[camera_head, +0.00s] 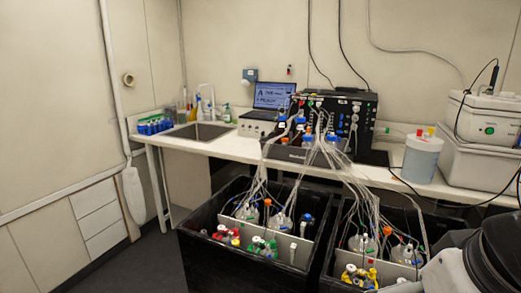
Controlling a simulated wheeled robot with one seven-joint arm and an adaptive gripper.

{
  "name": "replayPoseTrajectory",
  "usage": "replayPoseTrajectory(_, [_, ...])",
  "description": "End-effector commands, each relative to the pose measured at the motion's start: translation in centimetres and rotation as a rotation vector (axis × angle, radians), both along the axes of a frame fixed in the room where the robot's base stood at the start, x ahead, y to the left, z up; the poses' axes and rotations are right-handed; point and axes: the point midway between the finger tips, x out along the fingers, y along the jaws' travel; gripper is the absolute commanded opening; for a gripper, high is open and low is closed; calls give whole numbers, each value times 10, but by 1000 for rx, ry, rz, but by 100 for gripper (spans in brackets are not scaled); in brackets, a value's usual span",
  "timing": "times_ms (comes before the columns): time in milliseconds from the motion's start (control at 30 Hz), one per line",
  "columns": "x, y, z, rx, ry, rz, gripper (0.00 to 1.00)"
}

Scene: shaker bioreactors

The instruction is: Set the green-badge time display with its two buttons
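I cannot make out a time display with a green badge and two buttons in this view. A small green round mark shows on the front of a white device (484,118) at the right end of the bench, but no digits are readable there. Two black open-topped shaker boxes stand on the floor, the left box (212,259) and the right box (330,262). Their front faces are dark or cut off, and no display shows on them. Part of my arm fills the lower right corner. My gripper is not in the picture.
A white bench (225,148) runs along the wall with a sink (198,131), a laptop (272,95), a black control unit (340,118) and a white canister (422,160). Tubes hang from the bench into the boxes. Dark floor (135,262) is clear at the left.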

Motion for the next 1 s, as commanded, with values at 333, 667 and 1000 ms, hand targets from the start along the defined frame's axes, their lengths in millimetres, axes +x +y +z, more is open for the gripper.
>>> replayPoseTrajectory(333, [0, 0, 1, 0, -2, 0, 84])
replayPoseTrajectory(667, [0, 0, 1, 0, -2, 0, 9])
replayPoseTrajectory(1000, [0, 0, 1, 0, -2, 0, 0])
